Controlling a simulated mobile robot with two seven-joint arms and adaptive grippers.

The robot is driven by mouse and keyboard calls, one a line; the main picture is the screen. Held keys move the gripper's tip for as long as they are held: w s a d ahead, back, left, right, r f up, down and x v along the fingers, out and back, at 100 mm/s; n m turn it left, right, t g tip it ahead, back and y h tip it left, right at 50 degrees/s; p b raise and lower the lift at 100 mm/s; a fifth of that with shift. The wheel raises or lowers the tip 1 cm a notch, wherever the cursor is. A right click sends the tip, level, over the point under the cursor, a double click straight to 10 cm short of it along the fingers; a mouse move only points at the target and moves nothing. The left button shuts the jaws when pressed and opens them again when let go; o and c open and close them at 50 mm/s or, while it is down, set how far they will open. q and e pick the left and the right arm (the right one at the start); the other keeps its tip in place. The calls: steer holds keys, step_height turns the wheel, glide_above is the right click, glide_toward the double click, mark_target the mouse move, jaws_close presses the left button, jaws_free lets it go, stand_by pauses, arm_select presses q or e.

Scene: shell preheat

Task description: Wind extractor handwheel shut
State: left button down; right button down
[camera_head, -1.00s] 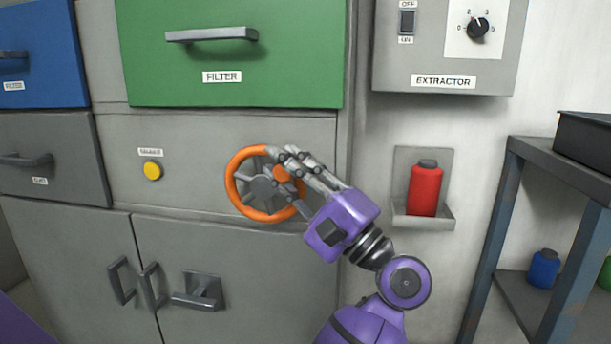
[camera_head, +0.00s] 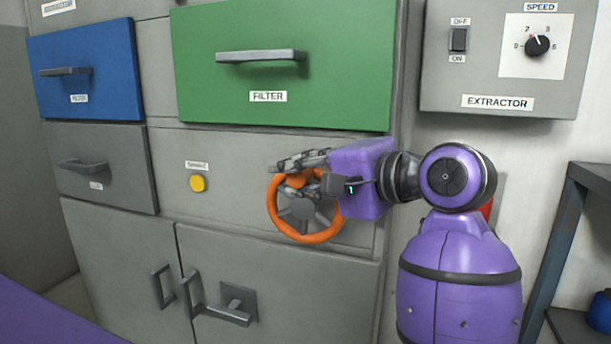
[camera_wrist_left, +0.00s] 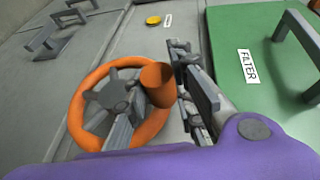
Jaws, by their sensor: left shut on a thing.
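The orange handwheel (camera_head: 306,239) with a dark grey hub and spokes is on the grey cabinet panel below the green FILTER drawer. Its orange knob (camera_wrist_left: 157,84) stands out from the rim in the left wrist view. The knob sits near the top of the wheel in the head view, partly hidden by the fingers. My left gripper (camera_head: 288,172) is shut on this knob, with grey fingers on either side of it. My right gripper is not in view.
The EXTRACTOR box (camera_head: 497,60) with a switch and speed dial (camera_head: 537,45) is at upper right. The FILTER drawer handle (camera_head: 261,56) juts out above the wheel. A yellow button (camera_head: 197,184) is left of it. Cabinet door handles (camera_head: 222,312) stick out below. A shelf rack (camera_head: 562,240) stands at right.

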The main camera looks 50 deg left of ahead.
arm_select(q)
steer(key=shift+s+a+f+h, duration=0.1)
steer(key=shift+s+a+h, duration=0.1)
steer(key=shift+h, duration=0.1)
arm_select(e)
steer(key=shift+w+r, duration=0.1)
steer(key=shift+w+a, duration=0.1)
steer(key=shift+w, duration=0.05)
arm_select(q)
steer(key=c, duration=1.8)
jaws_free()
steer(key=shift+a, duration=0.1)
steer(key=shift+o, duration=0.2)
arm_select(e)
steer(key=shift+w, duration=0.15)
arm_select(q)
steer(key=shift+d, duration=0.2)
steer(key=shift+w+d, duration=0.15)
steer(key=shift+d, duration=0.2)
steer(key=v, duration=1.1)
steer(key=shift+r, duration=0.25)
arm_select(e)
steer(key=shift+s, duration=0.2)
